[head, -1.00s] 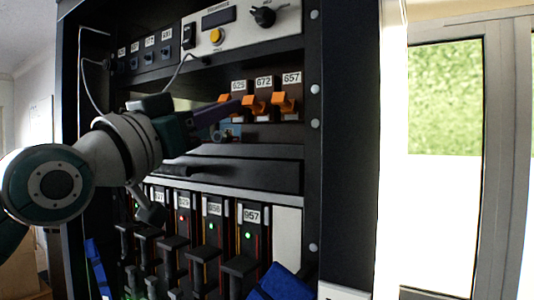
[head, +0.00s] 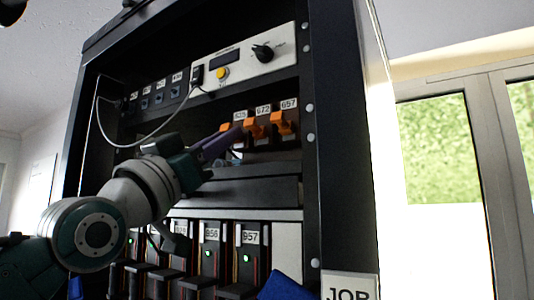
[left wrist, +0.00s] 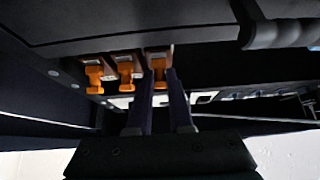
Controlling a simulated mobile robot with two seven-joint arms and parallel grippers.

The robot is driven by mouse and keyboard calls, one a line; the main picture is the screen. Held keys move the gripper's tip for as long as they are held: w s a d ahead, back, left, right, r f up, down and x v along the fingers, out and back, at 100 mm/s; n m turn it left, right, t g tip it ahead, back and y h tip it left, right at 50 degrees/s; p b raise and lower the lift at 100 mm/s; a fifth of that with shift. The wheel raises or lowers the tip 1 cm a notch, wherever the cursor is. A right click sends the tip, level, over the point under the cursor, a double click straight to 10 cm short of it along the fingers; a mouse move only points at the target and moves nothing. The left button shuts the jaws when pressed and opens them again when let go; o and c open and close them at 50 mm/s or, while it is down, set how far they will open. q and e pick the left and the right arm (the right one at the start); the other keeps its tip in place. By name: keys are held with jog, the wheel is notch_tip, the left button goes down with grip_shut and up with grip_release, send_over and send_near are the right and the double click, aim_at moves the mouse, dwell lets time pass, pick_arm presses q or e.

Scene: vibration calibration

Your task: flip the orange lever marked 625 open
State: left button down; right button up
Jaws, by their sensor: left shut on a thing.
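The orange lever marked 625 (head: 224,127) is the leftmost of three orange levers in the rack in the head view. It is partly hidden behind my gripper there. In the left wrist view it is the rightmost orange lever (left wrist: 160,84). My left gripper (head: 240,132) reaches in from the left at the lever's height. In the left wrist view its two dark purple fingers (left wrist: 160,88) stand on either side of the 625 lever and are shut on it. My right gripper is not in view.
Levers 672 (head: 256,128) and 657 (head: 283,123) stand close to the right. Above is a white panel (head: 242,65) with a knob and yellow button. A cable (head: 150,142) loops at the left. Modules with green lights (head: 247,258) are below. The rack's right post (head: 309,150) borders the opening.

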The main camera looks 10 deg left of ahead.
pick_arm(q)
jog(key=c, duration=0.8)
grip_release()
jog(key=shift+b+v, duration=2.4)
jog(key=shift+v, duration=2.55)
